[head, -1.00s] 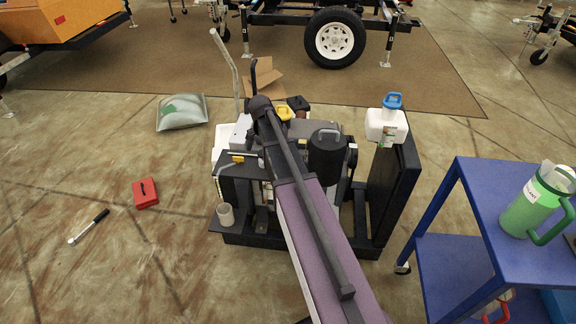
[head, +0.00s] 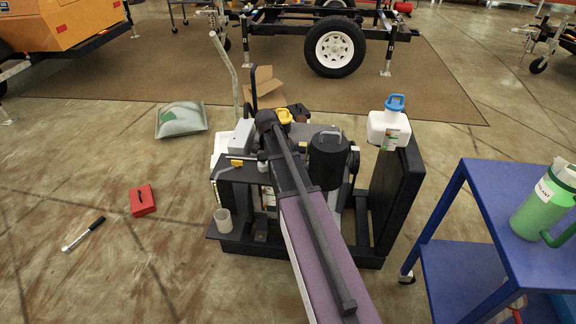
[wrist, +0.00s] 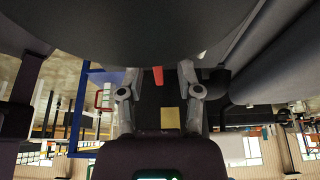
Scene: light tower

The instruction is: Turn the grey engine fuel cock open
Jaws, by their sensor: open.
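The engine unit stands in a black frame (head: 398,190) at the middle of the head view. I cannot make out the grey fuel cock for certain in either view. My purple and black arm covers part of the engine in the head view and hides my gripper there. In the wrist view my gripper (wrist: 158,74) is open, its two grey fingers spread apart. A small red piece (wrist: 158,76) shows between the fingertips and a yellow patch (wrist: 170,118) behind; I see nothing gripped. A large dark rounded surface fills the top of the wrist view.
A white jug with a blue cap (head: 389,128) stands on the frame's right side. A blue cart (head: 505,190) with a green tumbler (head: 541,207) is at the right. A red box (head: 142,200) and a ratchet (head: 83,234) lie on the open floor at the left.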

